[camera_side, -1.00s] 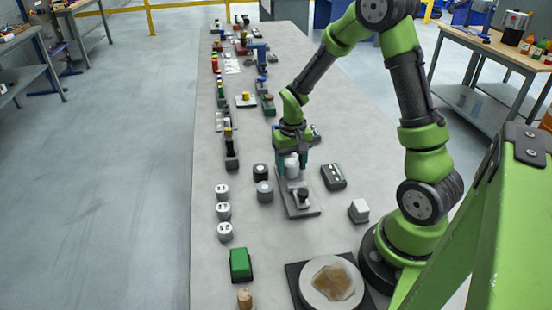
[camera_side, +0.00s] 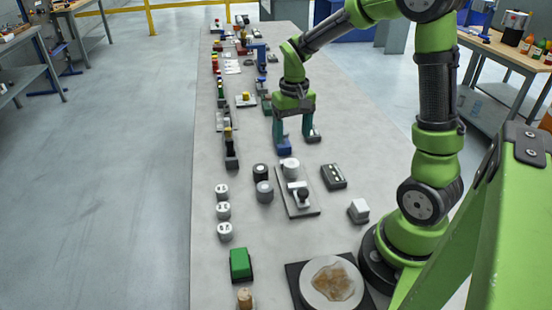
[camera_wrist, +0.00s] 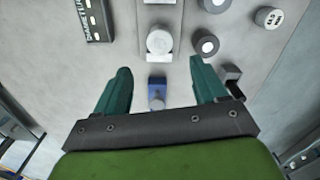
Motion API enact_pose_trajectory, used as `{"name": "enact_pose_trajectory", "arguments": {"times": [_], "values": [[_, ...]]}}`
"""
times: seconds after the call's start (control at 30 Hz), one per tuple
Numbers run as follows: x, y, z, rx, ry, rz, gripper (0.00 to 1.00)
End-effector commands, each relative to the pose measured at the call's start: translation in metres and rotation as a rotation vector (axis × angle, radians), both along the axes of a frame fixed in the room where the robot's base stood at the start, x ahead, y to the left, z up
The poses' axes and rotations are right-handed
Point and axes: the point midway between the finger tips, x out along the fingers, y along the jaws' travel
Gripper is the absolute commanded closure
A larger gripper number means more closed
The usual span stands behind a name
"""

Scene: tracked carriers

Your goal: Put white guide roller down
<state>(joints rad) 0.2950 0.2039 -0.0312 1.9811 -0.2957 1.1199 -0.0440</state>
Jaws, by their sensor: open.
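The white guide roller (camera_side: 291,168) stands upright at the far end of a grey plate (camera_side: 297,208), which also bears a dark knob-like part with a white piece. In the wrist view the roller (camera_wrist: 159,41) shows from above as a white disc, on the plate. My gripper (camera_side: 294,138) is open and empty, behind and apart from the roller. In the wrist view its two teal fingers (camera_wrist: 160,70) are spread wide with nothing between the tips. A small blue block (camera_wrist: 156,94) shows below, between the fingers.
Two grey-black cylinders (camera_side: 265,191) stand left of the plate, and a dark box with light buttons (camera_side: 333,176) stands right. Several white-topped rollers (camera_side: 224,211) line the left. A green block (camera_side: 240,263) and a round white platter (camera_side: 318,296) are in front.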

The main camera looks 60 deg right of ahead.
Motion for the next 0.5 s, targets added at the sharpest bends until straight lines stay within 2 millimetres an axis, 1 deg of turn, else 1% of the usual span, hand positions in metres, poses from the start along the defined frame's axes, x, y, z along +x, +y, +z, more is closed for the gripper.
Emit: {"name": "enact_pose_trajectory", "arguments": {"times": [0.03, 0.17, 0.27, 0.37, 0.4, 0.5], "values": [[0.0, 0.0, 0.007, -0.001, -0.003, 0.0, 0.29], [-0.001, 0.002, 0.017, -0.001, -0.009, 0.003, 0.29], [-0.005, 0.015, 0.031, 0.0, -0.053, 0.02, 0.29], [-0.015, 0.039, 0.054, 0.005, -0.145, 0.054, 0.29], [-0.021, 0.051, 0.064, 0.01, -0.191, 0.07, 0.29], [-0.041, 0.081, 0.086, 0.025, -0.312, 0.115, 0.29]]}}
